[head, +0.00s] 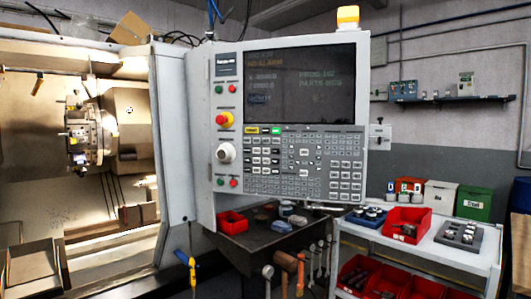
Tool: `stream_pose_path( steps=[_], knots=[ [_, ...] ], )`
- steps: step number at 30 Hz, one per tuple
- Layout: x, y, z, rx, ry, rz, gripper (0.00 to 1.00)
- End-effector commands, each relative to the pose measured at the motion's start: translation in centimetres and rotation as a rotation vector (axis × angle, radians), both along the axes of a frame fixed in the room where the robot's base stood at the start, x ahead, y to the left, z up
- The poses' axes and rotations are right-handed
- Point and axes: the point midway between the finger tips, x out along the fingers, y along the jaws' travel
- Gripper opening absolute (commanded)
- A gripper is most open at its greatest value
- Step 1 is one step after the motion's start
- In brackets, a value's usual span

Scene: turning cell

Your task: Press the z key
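The control panel (208,95) of the lathe faces me in the middle of the head view, upright and unobstructed. Its keyboard (300,190) is a block of many small grey, white and black keys below a dark screen (300,85). One yellow key and one green key show along its top row. The key legends are too small to read, so I cannot tell which is the z key. On the left strip are a red and yellow emergency stop (224,119), a pale round knob (226,153) and small green and red buttons. My gripper is not in view.
The open lathe with its chuck (88,138) is at left. Below the panel, a dark tray (270,238) holds a red bin (232,222); tools hang from its front. A white cart (440,250) with red bins stands at right. The space before the panel's face looks clear.

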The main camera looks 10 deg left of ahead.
Motion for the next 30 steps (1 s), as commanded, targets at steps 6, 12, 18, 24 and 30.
stream_pose_path(
  steps=[6, 12, 18, 24, 30],
  knots=[
    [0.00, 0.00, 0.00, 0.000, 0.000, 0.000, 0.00],
    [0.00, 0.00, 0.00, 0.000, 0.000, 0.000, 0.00],
    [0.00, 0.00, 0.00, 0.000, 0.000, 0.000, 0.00],
    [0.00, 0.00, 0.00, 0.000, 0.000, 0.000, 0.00],
    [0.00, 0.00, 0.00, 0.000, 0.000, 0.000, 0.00]
  ],
)
